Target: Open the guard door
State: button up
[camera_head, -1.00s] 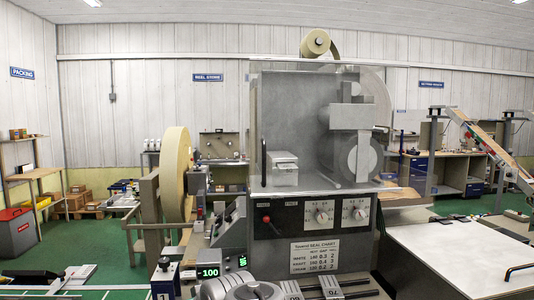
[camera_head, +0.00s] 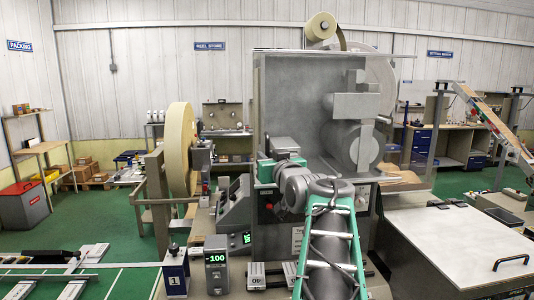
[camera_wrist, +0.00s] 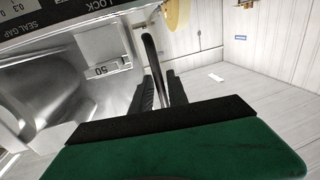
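The guard door (camera_head: 300,100) is the clear panel over the front of the grey machine. I cannot tell from the head view whether it stands ajar. My gripper (camera_wrist: 158,92) is at the machine's lower left front, largely hidden behind my wrist in the head view. In the wrist view a slim, curved dark handle (camera_wrist: 149,45) runs between its two black ridged fingers. The fingers stand close on either side of the handle, with a small gap visible, so they look open around it. A metal block marked 50 (camera_wrist: 108,66) shows beyond.
The control panel (camera_wrist: 60,18) lies close to my gripper, and my arm covers much of it in the head view. A large cream reel (camera_head: 180,150) stands left of the machine. A white-topped table (camera_head: 460,245) stands at right. Green floor is open at left.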

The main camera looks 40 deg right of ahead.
grip_shut()
dwell(1.4)
